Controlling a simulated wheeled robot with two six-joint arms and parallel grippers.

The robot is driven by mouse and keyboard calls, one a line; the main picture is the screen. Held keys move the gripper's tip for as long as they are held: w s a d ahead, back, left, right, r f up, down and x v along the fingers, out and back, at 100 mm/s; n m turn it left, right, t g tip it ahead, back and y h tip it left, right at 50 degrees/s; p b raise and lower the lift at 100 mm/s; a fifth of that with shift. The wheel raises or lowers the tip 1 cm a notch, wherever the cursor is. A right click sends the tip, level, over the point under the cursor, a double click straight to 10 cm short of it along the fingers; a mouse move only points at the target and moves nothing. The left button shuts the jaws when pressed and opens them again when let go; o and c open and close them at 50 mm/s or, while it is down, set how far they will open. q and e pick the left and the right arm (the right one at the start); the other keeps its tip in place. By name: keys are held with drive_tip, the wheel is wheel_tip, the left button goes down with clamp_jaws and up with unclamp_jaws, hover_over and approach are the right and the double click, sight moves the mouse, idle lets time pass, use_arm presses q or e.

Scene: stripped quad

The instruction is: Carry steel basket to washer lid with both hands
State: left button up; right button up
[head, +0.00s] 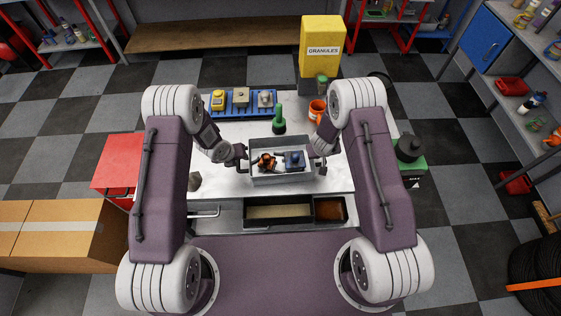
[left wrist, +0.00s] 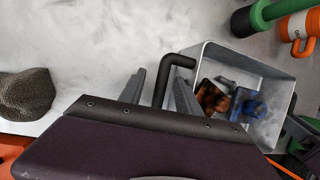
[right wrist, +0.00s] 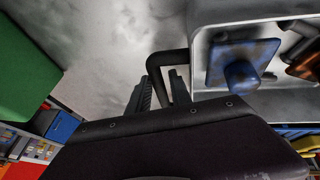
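The grey steel basket (head: 283,180) stands on the pale worktop, with an orange-brown part (head: 266,161) and a blue part (head: 294,160) inside. It also shows in the left wrist view (left wrist: 285,78) and right wrist view (right wrist: 270,103). My left gripper (head: 239,161) is at its left side; its fingers stand apart on either side of a black handle (left wrist: 166,75). My right gripper (head: 321,157) is at its right side, fingers apart around the other black handle (right wrist: 157,73). Gaps show between fingers and handles. I cannot single out a washer lid.
A green bottle-like thing (head: 279,121) stands right behind the basket. A blue tray (head: 240,108) with several parts, an orange mug (head: 317,110) and a yellow granules box (head: 322,45) are further back. A dark lump (head: 195,181) lies left. An open drawer (head: 283,212) sits in front.

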use_arm(q)
drive_tip(key=shift+s, duration=0.1)
use_arm(e)
drive_tip(key=shift+s, duration=0.1)
use_arm(q)
drive_tip(key=shift+r, duration=0.1)
drive_tip(key=c, duration=0.4)
use_arm(e)
drive_tip(key=c, duration=0.4)
use_arm(q)
clamp_jaws()
use_arm(e)
clamp_jaws()
drive_tip(key=shift+r, duration=0.2)
